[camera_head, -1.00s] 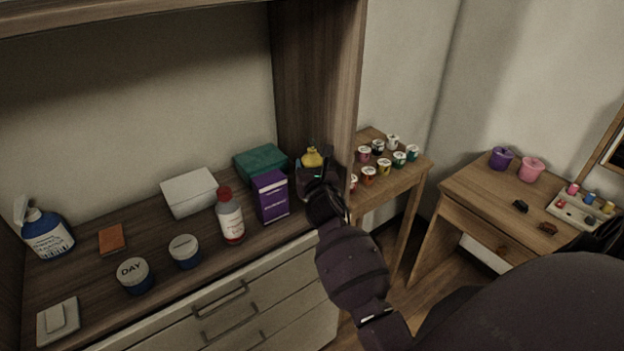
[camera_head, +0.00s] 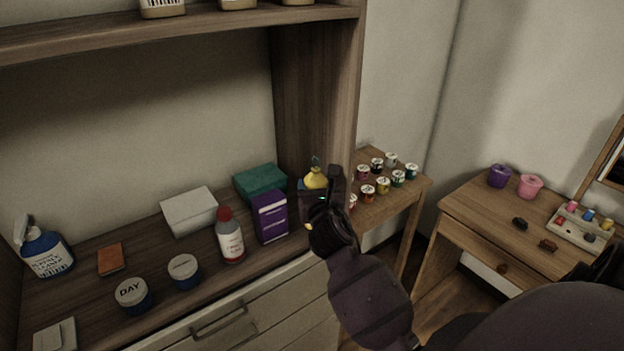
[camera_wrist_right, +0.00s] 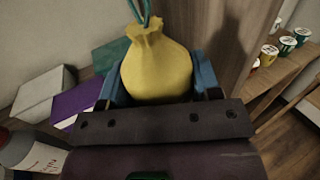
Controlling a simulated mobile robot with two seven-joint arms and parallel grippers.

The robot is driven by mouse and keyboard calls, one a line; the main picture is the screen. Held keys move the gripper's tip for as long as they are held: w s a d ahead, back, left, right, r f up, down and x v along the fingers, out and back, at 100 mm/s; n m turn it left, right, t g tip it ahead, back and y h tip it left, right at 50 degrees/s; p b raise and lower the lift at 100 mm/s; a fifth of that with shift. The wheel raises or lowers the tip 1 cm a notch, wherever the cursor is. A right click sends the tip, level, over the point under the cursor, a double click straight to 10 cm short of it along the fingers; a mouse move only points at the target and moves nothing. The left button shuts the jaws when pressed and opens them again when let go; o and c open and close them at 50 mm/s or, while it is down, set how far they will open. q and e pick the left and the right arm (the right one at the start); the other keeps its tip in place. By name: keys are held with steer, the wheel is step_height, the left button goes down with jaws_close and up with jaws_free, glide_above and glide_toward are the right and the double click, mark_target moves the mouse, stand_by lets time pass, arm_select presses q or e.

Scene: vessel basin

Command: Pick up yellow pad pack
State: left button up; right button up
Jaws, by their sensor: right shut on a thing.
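The yellow pad pack (camera_head: 316,178) is a small yellow pouch with a gathered neck and a green tie on top. It is at the right end of the wooden counter, beside the upright panel. My right gripper (camera_head: 318,192) is shut on it; in the right wrist view the pouch (camera_wrist_right: 157,70) sits between the blue fingers, its neck pointing away. The gripper hides its lower part, so I cannot tell whether it touches the counter. My left gripper is not in view.
A purple box (camera_head: 270,217), a teal box (camera_head: 260,182), a white box (camera_head: 189,211) and a red-capped bottle (camera_head: 230,238) stand left of the pouch. The wooden panel (camera_head: 312,110) rises close behind it. Small pots (camera_head: 383,186) stand on a side table to the right.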

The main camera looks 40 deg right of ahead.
steer(key=v, duration=1.2)
steer(key=shift+s+b, duration=0.3)
steer(key=shift+s, duration=0.05)
steer(key=shift+a, duration=0.15)
